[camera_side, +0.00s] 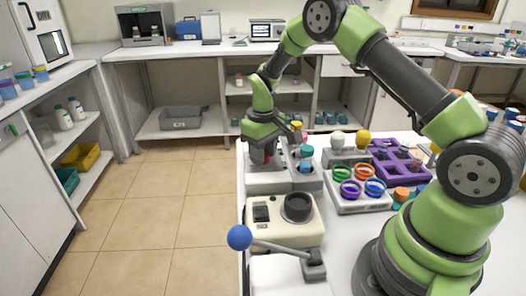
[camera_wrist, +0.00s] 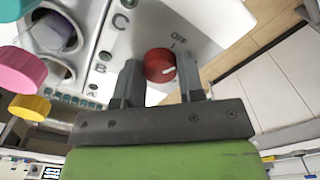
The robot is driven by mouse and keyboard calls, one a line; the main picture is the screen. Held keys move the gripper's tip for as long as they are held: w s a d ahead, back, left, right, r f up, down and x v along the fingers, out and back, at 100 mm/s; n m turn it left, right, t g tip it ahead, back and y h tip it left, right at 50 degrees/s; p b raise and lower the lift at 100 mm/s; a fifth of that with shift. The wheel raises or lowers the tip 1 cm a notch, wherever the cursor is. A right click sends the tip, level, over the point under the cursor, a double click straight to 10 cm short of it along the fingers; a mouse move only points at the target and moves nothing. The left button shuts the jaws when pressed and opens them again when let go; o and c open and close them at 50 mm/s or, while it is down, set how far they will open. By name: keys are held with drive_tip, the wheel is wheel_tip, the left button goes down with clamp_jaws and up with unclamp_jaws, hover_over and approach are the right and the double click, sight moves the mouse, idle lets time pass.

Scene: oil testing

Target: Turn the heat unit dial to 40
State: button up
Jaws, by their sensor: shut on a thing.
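The heat unit is a white box (camera_wrist: 205,25) with OFF printed beside its dial and letters such as C and B beside small round lights. No 40 is readable on the scale. My gripper (camera_wrist: 158,76) has one finger on each side of the dial and is shut on it. In the side view, my gripper (camera_side: 264,156) reaches down to the heat unit (camera_side: 262,183) and hides most of the dial.
Pink (camera_wrist: 22,70) and yellow (camera_wrist: 30,107) caps stand close to my gripper in the wrist view. In the side view, a cream device with a black knob (camera_side: 298,207) and a blue-balled lever (camera_side: 239,237) stand in front. A jar rack (camera_side: 345,205) and purple rack (camera_side: 412,175) stand right.

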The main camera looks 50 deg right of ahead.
drive_tip(key=m, duration=0.7)
idle(0.6)
drive_tip(key=o, duration=0.9)
wheel_tip(320, 180, up, 10)
